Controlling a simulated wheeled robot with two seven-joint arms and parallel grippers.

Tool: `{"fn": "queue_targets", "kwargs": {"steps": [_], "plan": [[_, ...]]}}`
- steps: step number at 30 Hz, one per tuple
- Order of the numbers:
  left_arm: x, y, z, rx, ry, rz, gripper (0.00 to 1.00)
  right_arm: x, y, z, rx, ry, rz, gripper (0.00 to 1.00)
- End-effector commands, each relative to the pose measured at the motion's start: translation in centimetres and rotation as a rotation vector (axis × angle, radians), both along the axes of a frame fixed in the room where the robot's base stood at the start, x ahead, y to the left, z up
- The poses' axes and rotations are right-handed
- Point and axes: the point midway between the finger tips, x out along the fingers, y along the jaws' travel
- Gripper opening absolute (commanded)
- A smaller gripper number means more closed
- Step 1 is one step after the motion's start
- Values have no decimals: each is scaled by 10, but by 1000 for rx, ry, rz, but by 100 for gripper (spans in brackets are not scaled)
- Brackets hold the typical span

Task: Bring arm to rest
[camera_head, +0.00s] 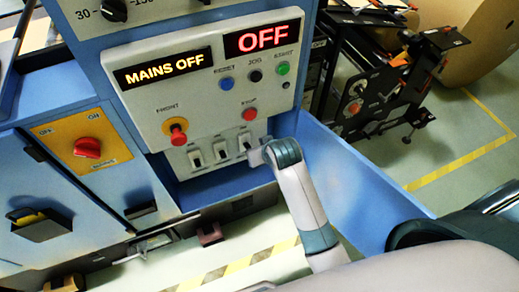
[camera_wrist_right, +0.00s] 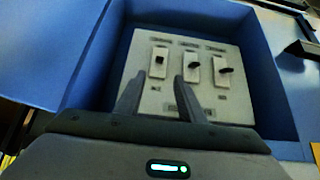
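My right arm comes in from the lower right of the head view. Its gripper (camera_head: 258,156) is at the lower switch panel, by the rightmost switch. In the right wrist view the two fingers of this gripper (camera_wrist_right: 159,76) stand apart with nothing between them. Ahead of them is the pale switch panel (camera_wrist_right: 150,102) with three switches. The left switch (camera_wrist_right: 159,62) shows between the fingertips; the middle switch (camera_wrist_right: 192,68) and right switch (camera_wrist_right: 223,71) are to its right. I cannot tell whether a finger touches the panel. My left gripper is not in view.
The control box (camera_head: 150,100) above reads MAINS OFF and OFF. It carries a red-knobbed switch (camera_head: 178,134) and several buttons. A red rotary switch (camera_head: 88,148) is at left. A blue side wall (camera_head: 350,180) borders the recess on the right, close to my arm.

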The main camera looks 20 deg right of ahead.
Motion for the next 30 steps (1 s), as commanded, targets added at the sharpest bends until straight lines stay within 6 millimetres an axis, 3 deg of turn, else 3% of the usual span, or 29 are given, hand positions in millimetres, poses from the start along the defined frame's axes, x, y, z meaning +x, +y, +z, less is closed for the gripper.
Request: {"fn": "queue_targets", "kwargs": {"steps": [12, 17, 20, 23, 26, 30], "plan": [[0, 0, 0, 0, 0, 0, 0, 0, 0, -1, 0, 1, 0, 36], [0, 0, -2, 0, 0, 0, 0, -2, 1, -21, -4, 19, 7, 36], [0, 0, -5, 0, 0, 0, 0, -7, 3, -50, -9, 45, 16, 36], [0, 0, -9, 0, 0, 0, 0, -17, 4, -94, -15, 82, 30, 36], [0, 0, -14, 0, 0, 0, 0, -34, 6, -148, -23, 128, 47, 36], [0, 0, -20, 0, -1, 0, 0, -72, 6, -229, -35, 197, 71, 36]]}}
